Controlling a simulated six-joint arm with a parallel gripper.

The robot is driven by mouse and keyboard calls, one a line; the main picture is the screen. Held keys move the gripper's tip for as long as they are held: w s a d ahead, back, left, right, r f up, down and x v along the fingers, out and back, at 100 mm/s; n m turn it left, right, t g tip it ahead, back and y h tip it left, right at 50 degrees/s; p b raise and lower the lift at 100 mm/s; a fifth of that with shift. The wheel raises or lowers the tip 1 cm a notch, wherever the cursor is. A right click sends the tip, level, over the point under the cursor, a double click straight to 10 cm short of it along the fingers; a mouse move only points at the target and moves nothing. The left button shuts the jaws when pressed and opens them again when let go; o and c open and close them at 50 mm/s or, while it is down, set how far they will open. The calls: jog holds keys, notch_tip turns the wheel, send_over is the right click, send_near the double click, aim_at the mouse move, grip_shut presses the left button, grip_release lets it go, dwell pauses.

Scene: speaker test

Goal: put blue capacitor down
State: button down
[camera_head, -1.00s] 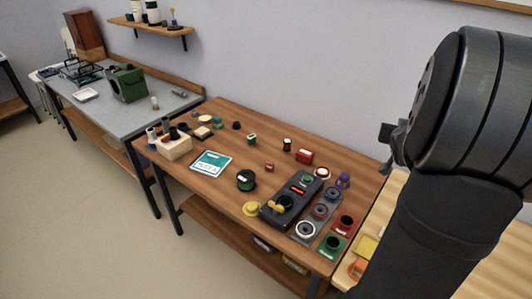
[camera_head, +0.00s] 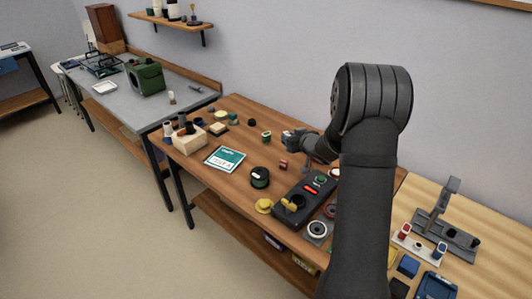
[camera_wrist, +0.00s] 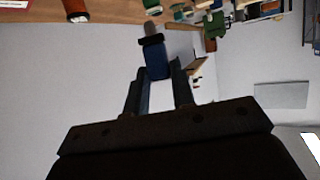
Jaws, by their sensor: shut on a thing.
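My gripper (camera_head: 290,138) is over the back part of the brown wooden table (camera_head: 215,185), reaching left from my arm. In the wrist view my gripper (camera_wrist: 158,68) is shut on the blue capacitor (camera_wrist: 156,60), a small blue cylinder between the fingertips with a dark band near its far end.
A black tester box (camera_head: 290,208) with a red display stands on the table. A black spool (camera_head: 260,177), a yellow round part (camera_head: 264,205), a teal card (camera_head: 225,158) and a small red part (camera_head: 283,165) lie near. My arm hides the table's right part.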

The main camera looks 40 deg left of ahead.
jog(key=shift+s+a+f, duration=0.6)
jog(key=shift+a+f, duration=1.15)
jog(key=shift+f, duration=0.05)
jog(key=shift+s+a+f, duration=0.6)
jog(key=shift+a+f, duration=1.1)
jog(key=shift+f, duration=0.05)
jog(key=shift+s+a+f, duration=0.6)
jog(key=shift+a+f, duration=1.15)
jog(key=shift+f, duration=0.05)
jog(key=shift+f, duration=0.15)
jog(key=c, duration=1.2)
grip_release()
